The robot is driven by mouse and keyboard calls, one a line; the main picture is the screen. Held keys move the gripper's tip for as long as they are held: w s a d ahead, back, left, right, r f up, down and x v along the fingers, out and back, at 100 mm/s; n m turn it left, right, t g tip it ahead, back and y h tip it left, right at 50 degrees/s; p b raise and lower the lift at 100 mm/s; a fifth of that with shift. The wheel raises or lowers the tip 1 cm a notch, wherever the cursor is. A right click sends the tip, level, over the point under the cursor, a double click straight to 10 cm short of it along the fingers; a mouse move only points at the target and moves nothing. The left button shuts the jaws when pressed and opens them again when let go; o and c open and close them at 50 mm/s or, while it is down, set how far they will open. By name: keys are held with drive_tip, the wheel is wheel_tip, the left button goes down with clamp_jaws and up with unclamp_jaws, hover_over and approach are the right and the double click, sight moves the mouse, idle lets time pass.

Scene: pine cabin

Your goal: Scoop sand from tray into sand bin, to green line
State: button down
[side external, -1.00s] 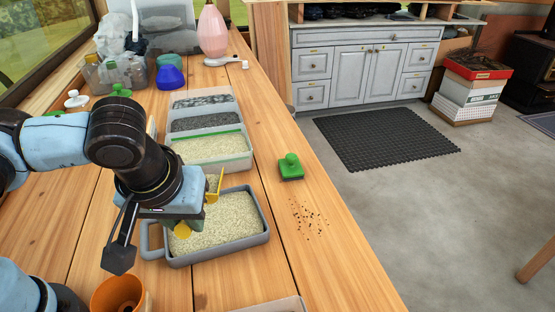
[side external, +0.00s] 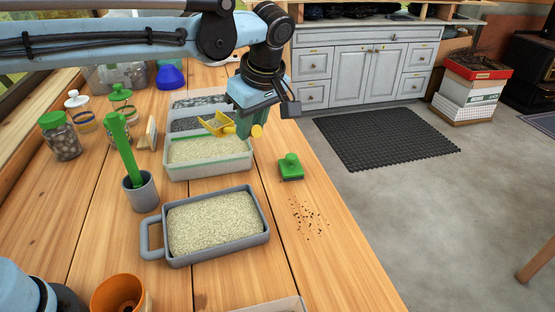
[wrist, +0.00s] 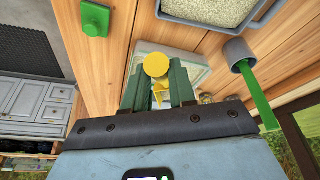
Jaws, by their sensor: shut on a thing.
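My gripper (side external: 242,128) is shut on a yellow scoop (side external: 216,124), whose round yellow handle end also shows in the wrist view (wrist: 156,65). The scoop is above the far part of the sand bin (side external: 209,151), near the border with the dark-filled compartment behind it. The scoop looks tilted; its contents are too small to tell. Pale sand lies in the bin, with a green line (side external: 206,163) along its near wall. The sand's exact level against the line is unclear. The grey tray (side external: 147,236) holds pale sand and stands nearer on the table.
Two bins of dark and grey material (side external: 200,98) stand behind the sand bin. A grey cup with a green tool (side external: 141,192), lidded jars (side external: 60,137) and an orange pot (side external: 118,294) stand left.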

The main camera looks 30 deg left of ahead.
drive_tip(key=w+a+f+n, duration=0.2)
drive_tip(key=w+a+f, duration=0.1)
drive_tip(key=w, duration=0.1)
drive_tip(key=w+a+r+g+h, duration=0.1)
drive_tip(key=a+r+g+h, duration=0.1)
drive_tip(key=a+r+h, duration=0.8)
drive_tip(key=a+h, duration=0.1)
drive_tip(key=a, duration=0.2)
drive_tip(key=shift+w+a+r+h, duration=0.3)
drive_tip(key=shift+w+a+h, duration=0.05)
drive_tip(key=shift+a+h, duration=0.05)
idle(2.4)
idle(0.7)
